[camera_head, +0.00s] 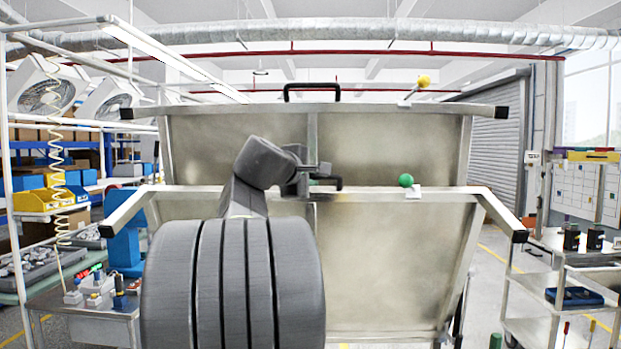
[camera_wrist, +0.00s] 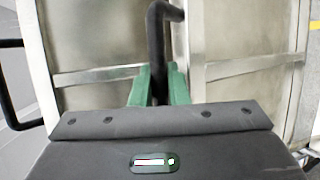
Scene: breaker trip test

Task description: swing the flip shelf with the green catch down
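The flip shelf with the green catch (camera_head: 390,262) is the lower of two grey metal panels. It stands steeply tilted, facing me, with its top bar across the middle of the head view. Its green catch ball (camera_head: 406,180) sits on a small white block on that bar, right of centre. A black handle (camera_head: 337,184) is fixed to the bar; it also shows in the wrist view (camera_wrist: 156,40). My gripper (camera_head: 316,182) is at this handle. In the wrist view its green fingers (camera_wrist: 158,84) flank the handle closely, with no clear gap. My arm hides the panel's left part.
An upper panel (camera_head: 385,140) with a yellow catch ball (camera_head: 424,81) and its own black handle (camera_head: 312,87) stands behind and above. A trolley (camera_head: 540,308) is at the right, a bench with small items (camera_head: 95,318) at the left. Side bars end in black caps.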

